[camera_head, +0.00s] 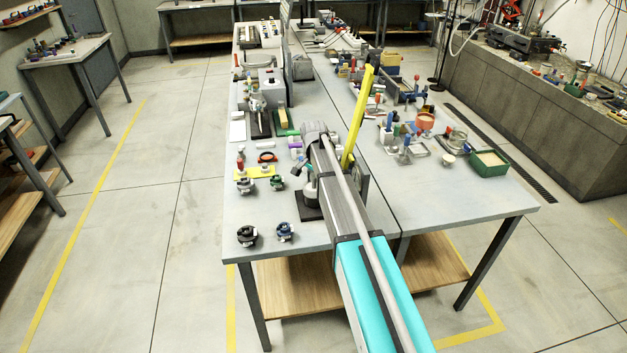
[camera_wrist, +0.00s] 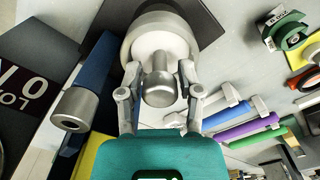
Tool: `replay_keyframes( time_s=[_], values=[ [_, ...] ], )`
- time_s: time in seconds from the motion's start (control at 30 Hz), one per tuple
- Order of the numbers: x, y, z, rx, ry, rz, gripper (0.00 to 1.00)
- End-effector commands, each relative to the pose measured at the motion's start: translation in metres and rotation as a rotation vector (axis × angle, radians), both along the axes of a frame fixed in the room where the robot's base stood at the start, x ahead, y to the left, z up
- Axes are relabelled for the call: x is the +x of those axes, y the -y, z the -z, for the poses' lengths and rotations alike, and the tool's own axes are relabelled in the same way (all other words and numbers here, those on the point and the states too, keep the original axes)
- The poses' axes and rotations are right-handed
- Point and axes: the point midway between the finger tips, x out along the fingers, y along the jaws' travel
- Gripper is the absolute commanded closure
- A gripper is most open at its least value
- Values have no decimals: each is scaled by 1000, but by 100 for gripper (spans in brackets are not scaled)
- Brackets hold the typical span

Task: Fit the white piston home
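The white piston (camera_wrist: 150,47) shows as a white disc in the mouth of a grey round cylinder (camera_wrist: 133,31) in the wrist view. A metal stem with a rounded knob (camera_wrist: 160,92) rises from it toward the camera. My gripper (camera_wrist: 159,75) is open, with one finger on each side of the stem and knob. Slim gaps seem to show beside the knob. How deep the piston sits is hard to tell. In the head view the cylinder (camera_head: 309,197) stands on a black base plate (camera_head: 308,209) near the bench's front; my arm partly covers this area.
A dark panel with white lettering (camera_wrist: 22,85) and a metal-ended rod (camera_wrist: 75,108) lie left in the wrist view. Blue, purple and green handled items (camera_wrist: 245,130) lie right. A yellow bar (camera_head: 357,120) rises beside my arm.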

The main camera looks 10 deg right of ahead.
Motion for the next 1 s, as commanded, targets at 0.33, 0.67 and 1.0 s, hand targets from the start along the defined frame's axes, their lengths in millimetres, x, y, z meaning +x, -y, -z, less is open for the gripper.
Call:
replay_keyframes(
  time_s=[0.33, 0.67, 1.0],
  values=[
    [0, 0, 0, 0, 0, 0, 24],
    [0, 0, -4, 0, 0, 0, 24],
    [0, 0, -25, 0, 0, 0, 24]
  ],
)
